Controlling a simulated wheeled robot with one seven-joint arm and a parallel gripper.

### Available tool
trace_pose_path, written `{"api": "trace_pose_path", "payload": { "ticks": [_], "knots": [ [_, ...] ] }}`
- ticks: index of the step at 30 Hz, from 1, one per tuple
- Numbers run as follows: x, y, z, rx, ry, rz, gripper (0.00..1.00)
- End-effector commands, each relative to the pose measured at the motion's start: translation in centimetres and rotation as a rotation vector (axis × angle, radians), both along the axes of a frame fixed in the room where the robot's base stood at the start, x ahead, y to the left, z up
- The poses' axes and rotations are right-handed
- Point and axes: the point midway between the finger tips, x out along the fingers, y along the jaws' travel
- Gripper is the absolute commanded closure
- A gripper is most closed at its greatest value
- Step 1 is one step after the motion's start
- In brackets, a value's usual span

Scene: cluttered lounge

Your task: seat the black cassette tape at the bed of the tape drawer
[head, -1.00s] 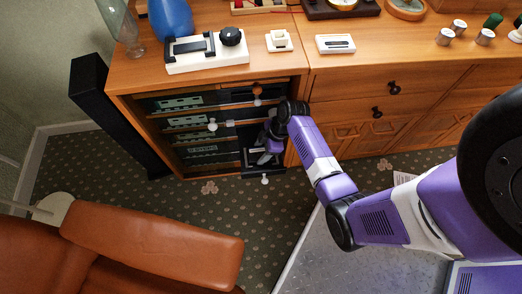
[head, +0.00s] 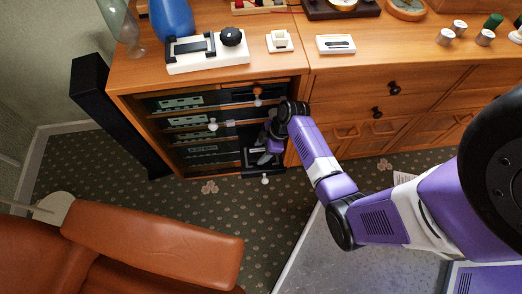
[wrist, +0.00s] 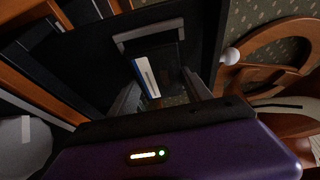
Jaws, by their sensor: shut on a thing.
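The black cassette tape (wrist: 146,77), with a white and blue label on it, sits between the fingers of my gripper (wrist: 160,84) in the wrist view. The gripper is shut on it. The black tape drawer (wrist: 206,42) is pulled out, with its white knob at the right and a grey-edged recess just beyond the tape. The tape overlaps the recess in this view, and I cannot tell whether it touches the bed. In the head view my gripper (head: 268,150) reaches low into the cabinet over the drawer (head: 262,170); the tape is too small and shadowed to make out.
The wooden cabinet (head: 120,82) holds stacked audio units left of the drawer. A black speaker (head: 105,110) stands left, and a brown leather chair (head: 150,240) fills the lower left.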

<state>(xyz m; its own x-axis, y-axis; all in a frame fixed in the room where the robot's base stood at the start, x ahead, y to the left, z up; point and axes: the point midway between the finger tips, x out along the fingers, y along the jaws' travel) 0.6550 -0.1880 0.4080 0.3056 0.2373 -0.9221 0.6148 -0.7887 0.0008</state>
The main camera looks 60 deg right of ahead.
Motion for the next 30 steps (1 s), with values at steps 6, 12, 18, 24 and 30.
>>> {"api": "trace_pose_path", "payload": {
  "ticks": [6,12,18,24,30],
  "knots": [
    [0.0,0.0,0.1,-0.001,-0.001,0.0,0.89],
    [0.0,0.0,0.0,-0.001,-0.001,0.0,0.89],
    [0.0,0.0,-0.2,-0.001,-0.001,0.0,0.89],
    [0.0,0.0,-0.7,-0.001,-0.001,0.0,0.89],
    [0.0,0.0,-1.1,-0.001,-0.001,0.0,0.89]
  ]
}}
